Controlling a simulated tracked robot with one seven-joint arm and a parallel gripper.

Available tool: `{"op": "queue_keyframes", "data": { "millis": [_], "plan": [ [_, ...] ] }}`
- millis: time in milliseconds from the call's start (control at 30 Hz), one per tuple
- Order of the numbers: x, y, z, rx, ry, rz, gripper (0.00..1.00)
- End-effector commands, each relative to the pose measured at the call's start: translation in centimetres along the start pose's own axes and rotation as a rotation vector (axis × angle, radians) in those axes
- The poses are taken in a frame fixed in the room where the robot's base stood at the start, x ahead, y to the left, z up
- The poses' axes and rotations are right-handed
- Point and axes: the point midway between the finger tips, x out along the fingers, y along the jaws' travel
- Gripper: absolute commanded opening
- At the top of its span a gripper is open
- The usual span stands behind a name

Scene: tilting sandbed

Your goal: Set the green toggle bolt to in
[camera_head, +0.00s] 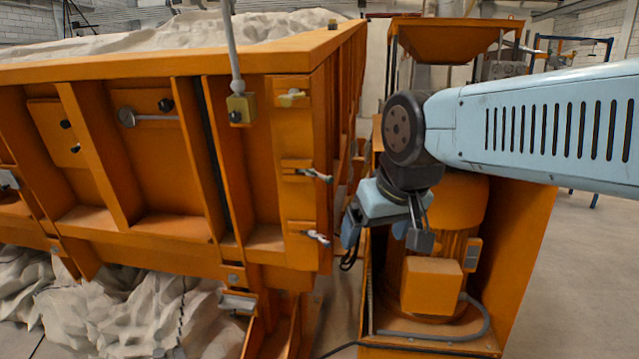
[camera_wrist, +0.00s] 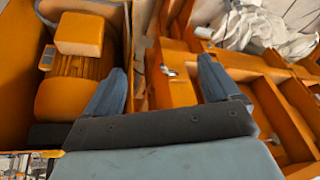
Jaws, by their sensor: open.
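Three small toggle bolts sit one above another on the orange end post of the sandbed. The top one (camera_head: 292,97) has a yellowish handle, the middle one (camera_head: 318,175) looks greenish, and the bottom one (camera_head: 319,238) has a blue-tipped handle. The green colour is hard to make out at this size. My gripper (camera_head: 386,238) is open and empty, to the right of the post and near the height of the bottom bolt, apart from it. In the wrist view my gripper (camera_wrist: 160,68) has a small pale bolt (camera_wrist: 168,70) beyond and between its fingertips; which one I cannot tell.
An orange motor unit with a box (camera_head: 431,285) stands below and right of my gripper. The sandbed wall (camera_head: 150,185) has ribs and a hanging rod with a yellow block (camera_head: 241,108). A narrow gap separates sandbed and motor unit.

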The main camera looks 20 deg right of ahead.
Motion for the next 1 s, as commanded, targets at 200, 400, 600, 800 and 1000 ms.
{"op": "queue_keyframes", "data": {
  "millis": [200, 400, 600, 800, 1000],
  "plan": [
    [0.0, 0.0, 0.0, 0.0, 0.0, 0.0, 0.89],
    [-0.1, 0.0, -0.3, -0.003, -0.001, -0.001, 0.79],
    [-0.8, 0.2, -3.2, -0.043, -0.027, -0.02, 0.6],
    [-1.8, 0.6, -8.4, -0.123, -0.064, -0.062, 0.46],
    [-2.1, 1.4, -13.6, -0.208, -0.092, -0.112, 0.46]
  ]
}}
